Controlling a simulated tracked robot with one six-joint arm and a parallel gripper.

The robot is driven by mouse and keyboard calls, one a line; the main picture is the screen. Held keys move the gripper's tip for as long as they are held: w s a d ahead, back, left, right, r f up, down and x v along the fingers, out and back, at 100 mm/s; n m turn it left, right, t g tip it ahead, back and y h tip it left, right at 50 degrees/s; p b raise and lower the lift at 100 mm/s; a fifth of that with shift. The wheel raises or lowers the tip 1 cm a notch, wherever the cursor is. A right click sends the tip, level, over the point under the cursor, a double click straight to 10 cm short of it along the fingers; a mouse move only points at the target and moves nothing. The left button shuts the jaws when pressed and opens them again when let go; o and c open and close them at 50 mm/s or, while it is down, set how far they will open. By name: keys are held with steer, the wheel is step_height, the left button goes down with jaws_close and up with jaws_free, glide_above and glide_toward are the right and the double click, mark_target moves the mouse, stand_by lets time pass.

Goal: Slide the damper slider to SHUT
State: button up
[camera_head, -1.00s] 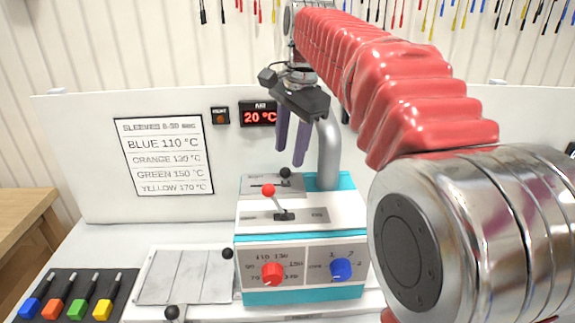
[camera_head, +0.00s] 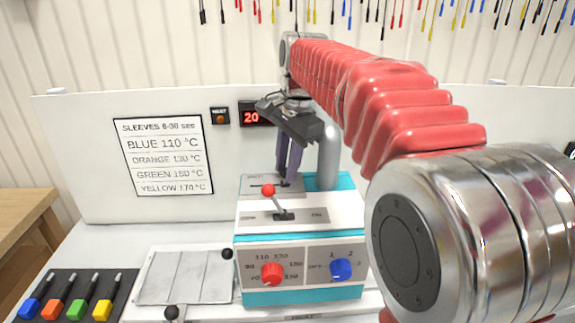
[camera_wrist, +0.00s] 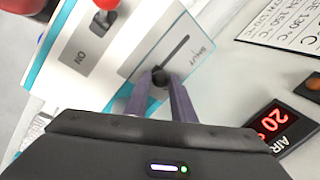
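The damper slider is a dark knob (camera_wrist: 160,77) at the near end of a straight slot in a grey plate (camera_wrist: 172,57) on the machine's top; the plate's printed word SHUT lies by the slot's far end in the wrist view. In the head view the plate (camera_head: 256,189) is at the back of the machine's top, and the knob is largely hidden by my fingers. My gripper (camera_head: 286,180) points down there, its purple fingers close together. In the wrist view the gripper (camera_wrist: 160,84) has a finger on each side of the knob, apparently shut on it.
A red-knobbed lever (camera_head: 268,190) stands just in front of the slider plate. A grey pipe (camera_head: 328,155) rises close to the right of my fingers. A red 20 °C display (camera_head: 252,117) hangs on the panel behind. Red (camera_head: 272,273) and blue (camera_head: 341,269) dials are on the machine's front.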

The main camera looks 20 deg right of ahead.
jaws_close()
steer(key=a, duration=0.3)
steer(key=w+a, duration=0.1)
steer(key=a, duration=0.3)
steer(key=shift+w+a, duration=0.2)
steer(key=shift+o, duration=2.4)
jaws_free()
